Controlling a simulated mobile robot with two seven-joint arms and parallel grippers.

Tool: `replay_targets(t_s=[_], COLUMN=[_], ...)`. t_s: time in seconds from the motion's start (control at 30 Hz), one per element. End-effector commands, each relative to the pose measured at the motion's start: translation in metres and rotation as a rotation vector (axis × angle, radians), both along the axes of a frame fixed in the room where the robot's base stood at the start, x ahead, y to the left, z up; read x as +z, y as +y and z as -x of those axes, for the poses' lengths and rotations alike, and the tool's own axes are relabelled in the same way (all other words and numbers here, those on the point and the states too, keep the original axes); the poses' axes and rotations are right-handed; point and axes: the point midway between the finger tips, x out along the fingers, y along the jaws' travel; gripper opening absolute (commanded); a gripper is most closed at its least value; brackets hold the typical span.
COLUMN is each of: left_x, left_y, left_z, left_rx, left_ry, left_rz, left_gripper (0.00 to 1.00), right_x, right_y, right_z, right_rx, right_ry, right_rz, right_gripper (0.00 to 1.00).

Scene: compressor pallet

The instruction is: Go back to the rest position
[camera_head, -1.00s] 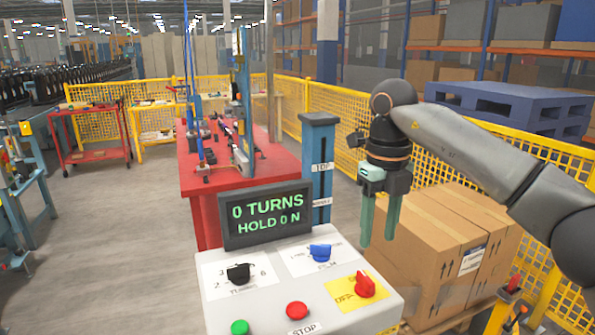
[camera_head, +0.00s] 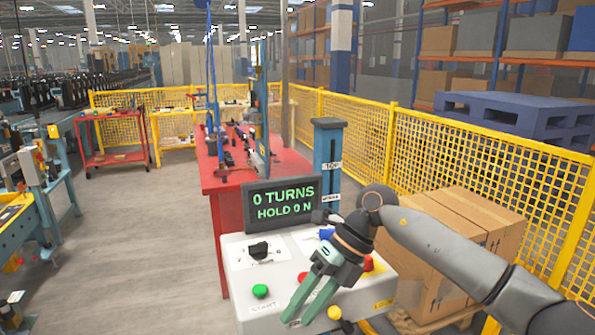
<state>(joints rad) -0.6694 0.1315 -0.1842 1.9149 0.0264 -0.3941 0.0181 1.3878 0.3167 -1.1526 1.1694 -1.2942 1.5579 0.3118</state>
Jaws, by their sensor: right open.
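My right gripper (camera_head: 298,318) hangs over the front of the grey control console (camera_head: 240,265), its two green fingers apart and empty, pointing down and left. Its wrist hides part of the console's right side. The console's display (camera_head: 280,207) reads "0 TURNS" and "HOLD 0 N". A black knob (camera_head: 258,250), a green button (camera_head: 260,291) and a red button (camera_head: 303,277) show left of the gripper. A blue knob (camera_head: 326,233) and a red knob (camera_head: 368,264) are partly covered. I cannot tell whether the fingers touch the console. My left gripper is not in view.
A red table (camera_head: 228,188) and a blue post (camera_head: 328,160) stand behind the console. Cardboard boxes (camera_head: 465,235) on a pallet stand at the right, before a yellow mesh fence (camera_head: 450,150). Open grey floor (camera_head: 140,230) lies to the left.

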Motion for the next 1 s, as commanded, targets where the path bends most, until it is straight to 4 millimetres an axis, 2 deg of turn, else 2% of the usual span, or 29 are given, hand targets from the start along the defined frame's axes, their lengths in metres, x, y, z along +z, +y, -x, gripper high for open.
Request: replay_targets(t_s=[0.03,0.1,0.2,0.3,0.43,0.57,0.67,0.73,0.87,1.0], left_x=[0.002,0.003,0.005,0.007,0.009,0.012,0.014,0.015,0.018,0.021], left_y=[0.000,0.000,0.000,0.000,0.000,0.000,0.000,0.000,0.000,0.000], left_z=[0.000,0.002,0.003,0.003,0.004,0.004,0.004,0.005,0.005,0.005], left_rx=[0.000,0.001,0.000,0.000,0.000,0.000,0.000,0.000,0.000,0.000], left_ry=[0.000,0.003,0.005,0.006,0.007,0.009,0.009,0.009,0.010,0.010], left_rz=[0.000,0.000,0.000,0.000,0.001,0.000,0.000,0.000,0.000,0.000], left_gripper=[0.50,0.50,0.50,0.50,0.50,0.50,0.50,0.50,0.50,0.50], right_x=[-0.009,-0.014,-0.010,-0.002,0.009,0.008,-0.006,-0.024,-0.071,-0.140], right_y=[0.022,0.050,0.082,0.101,0.109,0.096,0.075,0.056,0.013,-0.039], right_z=[0.014,0.031,0.049,0.058,0.057,0.043,0.029,0.021,0.014,0.029], right_rx=[0.008,-0.005,-0.060,-0.156,-0.337,-0.576,-0.793,-0.961,-1.298,-1.688], right_ry=[0.053,0.122,0.226,0.338,0.488,0.641,0.755,0.834,0.975,1.112], right_rz=[-0.107,-0.268,-0.497,-0.712,-0.962,-1.167,-1.289,-1.352,-1.419,-1.408], right_gripper=[0.49,0.49,0.49,0.49,0.49,0.49,0.49,0.49,0.49,0.49])
